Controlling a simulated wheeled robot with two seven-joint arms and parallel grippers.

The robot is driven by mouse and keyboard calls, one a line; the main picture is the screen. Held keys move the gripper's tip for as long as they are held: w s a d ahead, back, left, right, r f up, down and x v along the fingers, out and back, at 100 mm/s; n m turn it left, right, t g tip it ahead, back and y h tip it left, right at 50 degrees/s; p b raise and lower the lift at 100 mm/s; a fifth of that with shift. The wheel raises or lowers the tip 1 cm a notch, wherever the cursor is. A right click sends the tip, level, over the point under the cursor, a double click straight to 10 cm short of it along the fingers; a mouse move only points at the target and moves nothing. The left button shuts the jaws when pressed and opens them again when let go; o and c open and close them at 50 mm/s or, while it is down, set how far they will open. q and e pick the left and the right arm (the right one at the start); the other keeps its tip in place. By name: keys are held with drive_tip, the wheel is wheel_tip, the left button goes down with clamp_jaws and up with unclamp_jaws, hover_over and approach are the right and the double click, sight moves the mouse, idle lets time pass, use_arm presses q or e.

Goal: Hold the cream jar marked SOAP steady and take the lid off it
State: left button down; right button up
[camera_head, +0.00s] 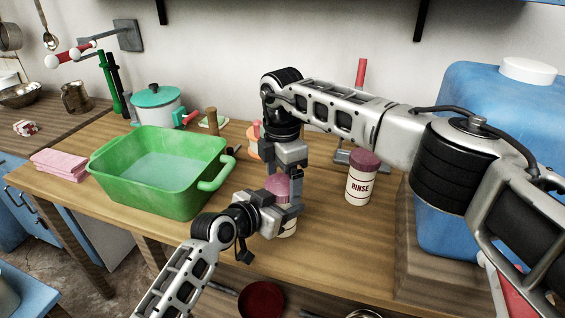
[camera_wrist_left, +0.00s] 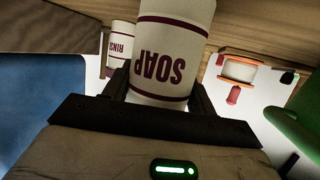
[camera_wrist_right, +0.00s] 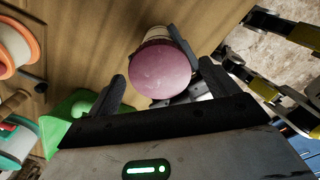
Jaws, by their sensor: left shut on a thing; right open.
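The cream SOAP jar (camera_wrist_left: 165,45) shows inverted in the left wrist view, between the fingers of my left gripper (camera_wrist_left: 160,95), which is shut on its body. In the head view the jar (camera_head: 288,228) stands on the wooden counter, mostly hidden by my left gripper (camera_head: 282,208). Its dusky-pink lid (camera_wrist_right: 160,70) is seated on top. My right gripper (camera_wrist_right: 162,78) is open above the jar, pointing down, with the lid between or just beyond its fingertips; contact cannot be told. The lid also shows below my right gripper in the head view (camera_head: 277,184).
A cream RINSE jar (camera_head: 359,184) with a similar lid stands to the right. A green basin (camera_head: 160,172) of water is on the left, with a teal-lidded pot (camera_head: 156,104) behind. A blue container (camera_head: 520,90) stands at the far right. Bare counter lies in front of the basin.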

drive_tip(key=shift+f, duration=0.4)
drive_tip(key=c, duration=1)
drive_tip(key=n, duration=0.7)
drive_tip(key=shift+n, duration=0.4)
drive_tip(key=n, duration=0.5)
drive_tip(key=shift+r+n, duration=0.1)
drive_tip(key=shift+n, duration=0.3)
